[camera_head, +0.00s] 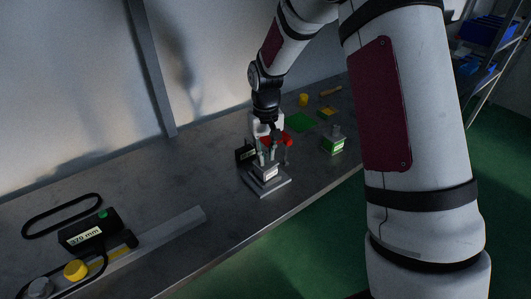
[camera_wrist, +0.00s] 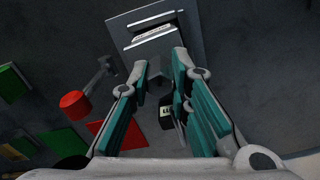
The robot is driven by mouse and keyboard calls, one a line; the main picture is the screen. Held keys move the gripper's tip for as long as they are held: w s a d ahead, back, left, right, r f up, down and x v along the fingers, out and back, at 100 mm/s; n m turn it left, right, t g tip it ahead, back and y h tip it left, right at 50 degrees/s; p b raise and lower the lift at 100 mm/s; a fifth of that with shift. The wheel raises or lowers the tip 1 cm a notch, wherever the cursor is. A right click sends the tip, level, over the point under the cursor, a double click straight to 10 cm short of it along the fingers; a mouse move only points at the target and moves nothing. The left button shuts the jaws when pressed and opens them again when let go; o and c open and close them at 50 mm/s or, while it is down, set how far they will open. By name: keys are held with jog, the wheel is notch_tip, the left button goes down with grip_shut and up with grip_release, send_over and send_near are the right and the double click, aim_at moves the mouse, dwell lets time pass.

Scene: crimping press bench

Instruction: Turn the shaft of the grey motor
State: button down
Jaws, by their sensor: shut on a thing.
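The grey motor (camera_head: 265,172) is a stepped block with a pale label, standing on a flat grey base plate (camera_head: 273,187) near the bench's front edge. In the wrist view the motor block (camera_wrist: 151,32) and its plate (camera_wrist: 188,25) lie beyond my fingertips. My gripper (camera_head: 267,154) points down over the motor, and its teal fingers also show in the wrist view (camera_wrist: 158,65). The fingers are closed around a small grey part at the motor, apparently its shaft, which they mostly hide. The shaft's turn angle cannot be seen.
A red-ended lever (camera_wrist: 76,103) and a small dark labelled block (camera_head: 245,154) stand close beside the motor. A green-labelled block (camera_head: 333,146) is to the right. A dark box marked 370 mm (camera_head: 90,230) and a grey bar (camera_head: 170,232) lie at left. Bare bench lies between.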

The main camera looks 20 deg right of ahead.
aim_at(266, 151)
jog(key=n, duration=0.4)
jog(key=shift+n, duration=2.5)
jog(key=c, duration=1.5)
grip_release()
jog(key=shift+r, duration=0.1)
notch_tip(266, 151, up, 12)
jog(key=shift+f, duration=0.1)
